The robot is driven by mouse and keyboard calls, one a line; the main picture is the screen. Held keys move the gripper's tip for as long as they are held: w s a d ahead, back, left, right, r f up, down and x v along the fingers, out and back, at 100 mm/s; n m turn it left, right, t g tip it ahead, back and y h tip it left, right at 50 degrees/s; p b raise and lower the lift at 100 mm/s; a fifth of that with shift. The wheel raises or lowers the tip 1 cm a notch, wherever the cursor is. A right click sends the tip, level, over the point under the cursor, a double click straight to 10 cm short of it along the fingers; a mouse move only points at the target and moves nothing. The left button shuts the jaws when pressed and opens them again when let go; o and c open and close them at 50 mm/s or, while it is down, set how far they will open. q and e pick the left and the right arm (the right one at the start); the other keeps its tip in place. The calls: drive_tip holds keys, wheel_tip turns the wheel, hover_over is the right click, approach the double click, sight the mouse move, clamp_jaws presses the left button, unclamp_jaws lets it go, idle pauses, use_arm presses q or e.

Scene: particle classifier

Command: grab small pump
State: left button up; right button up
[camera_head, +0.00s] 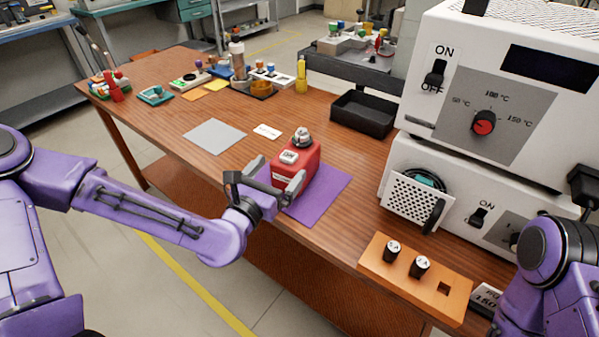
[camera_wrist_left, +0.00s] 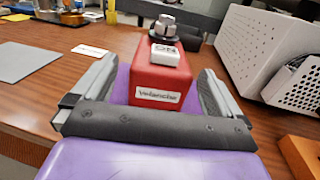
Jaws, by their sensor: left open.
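The small pump is a red box (camera_head: 297,163) with a white ON switch on top and a round metal fitting above. It stands upright on the purple mat (camera_head: 328,196) on the wooden table. My left gripper (camera_head: 281,173) is open, with one finger on each side of the pump's near part. In the left wrist view, the red pump (camera_wrist_left: 160,84) with a white label sits between the fingers of the left gripper (camera_wrist_left: 156,76), with gaps visible at both sides. Part of my right arm shows at the lower right; its gripper is out of view.
White machines (camera_head: 470,95) with dials and switches are stacked at right. An orange holder (camera_head: 377,268) with black pieces lies at the front right. A black tray (camera_head: 362,116) and a grey mat (camera_head: 214,136) lie behind the pump. Small containers (camera_head: 237,62) stand at the back left.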

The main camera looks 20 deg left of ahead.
sight(293, 158)
use_arm(q)
drive_tip(key=shift+w+d, duration=0.1)
drive_tip(key=shift+w, duration=0.85)
drive_tip(key=w, duration=0.1)
drive_tip(key=w+d, duration=0.1)
drive_tip(key=w, duration=0.1)
drive_tip(key=w+f, duration=0.1)
drive_tip(key=w, duration=0.1)
drive_tip(key=shift+d+p, duration=0.25)
drive_tip(key=shift+p, duration=0.15)
drive_tip(key=shift+s, duration=0.1)
drive_tip(key=c, duration=1.2)
drive_tip(key=shift+r, duration=0.1)
drive_tip(key=c, duration=0.3)
